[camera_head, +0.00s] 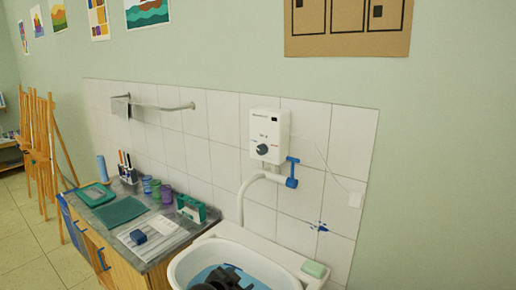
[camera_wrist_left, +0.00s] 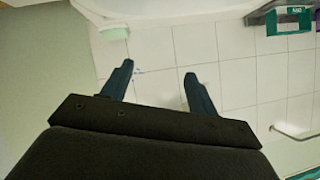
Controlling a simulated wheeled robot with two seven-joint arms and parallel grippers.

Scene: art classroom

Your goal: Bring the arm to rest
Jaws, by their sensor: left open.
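My left gripper (camera_head: 228,277) shows as a dark shape at the bottom edge of the head view, in front of or over the white basin (camera_head: 180,272); its height above the basin is hard to tell. In the left wrist view its two dark blue fingers (camera_wrist_left: 157,75) stand wide apart with nothing between them. Behind them are white tiles. The rest of the arm is out of the head view. My right gripper is in neither view.
A green soap (camera_head: 315,269) lies on the basin's right rim. A white water heater (camera_head: 268,137) and a curved pipe (camera_head: 242,200) with a blue tap (camera_head: 292,178) are above. A cluttered counter (camera_head: 160,257) stands left, with jars and a green box (camera_head: 191,209).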

